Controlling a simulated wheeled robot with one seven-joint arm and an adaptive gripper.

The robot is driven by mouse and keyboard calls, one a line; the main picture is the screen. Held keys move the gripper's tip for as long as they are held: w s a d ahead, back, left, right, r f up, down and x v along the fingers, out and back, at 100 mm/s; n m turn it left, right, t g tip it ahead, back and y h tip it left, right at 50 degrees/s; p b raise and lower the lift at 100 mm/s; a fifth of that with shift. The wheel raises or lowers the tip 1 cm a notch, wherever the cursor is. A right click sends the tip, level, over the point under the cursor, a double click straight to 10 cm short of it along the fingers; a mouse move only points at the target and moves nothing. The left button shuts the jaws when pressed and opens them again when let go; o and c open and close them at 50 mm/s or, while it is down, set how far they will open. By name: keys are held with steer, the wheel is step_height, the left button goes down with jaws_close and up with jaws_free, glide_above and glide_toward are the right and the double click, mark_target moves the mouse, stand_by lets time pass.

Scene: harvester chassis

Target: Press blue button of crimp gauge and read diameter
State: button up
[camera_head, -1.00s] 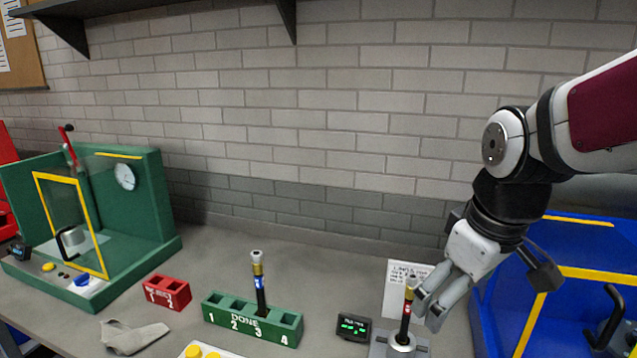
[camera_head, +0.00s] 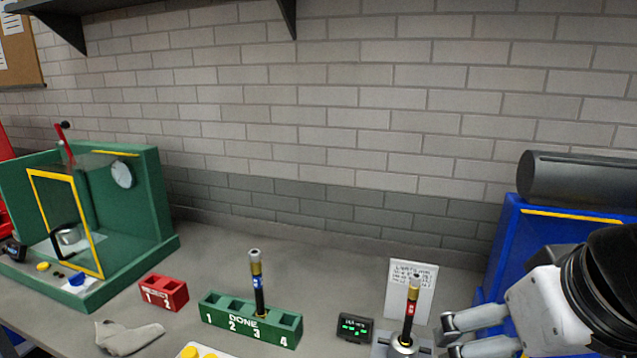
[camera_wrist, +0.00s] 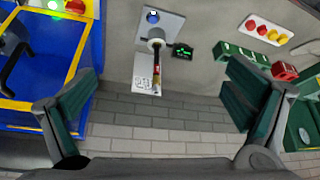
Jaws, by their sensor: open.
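The crimp gauge has a grey base (camera_head: 380,346) at the front right of the bench, and its plate (camera_wrist: 172,28) also shows in the wrist view. A black hose piece (camera_head: 408,322) with a brass-coloured end and red band stands upright in it. The blue button (camera_wrist: 152,16) glows on the plate in the wrist view; I cannot make it out in the head view. The small black display (camera_head: 355,327) shows green digits too small to read. My gripper (camera_head: 450,337) is right of the hose, apart from it. Its fingers (camera_wrist: 160,106) are spread and empty.
A green DONE rack (camera_head: 225,322) holds one hose with a blue band. A red rack (camera_head: 163,292), a grey cloth (camera_head: 128,337) and a green press (camera_head: 150,200) are further left. A white sign (camera_head: 425,275) stands behind the gauge. A blue machine (camera_head: 510,250) is at the right.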

jaws_close()
stand_by(1.4)
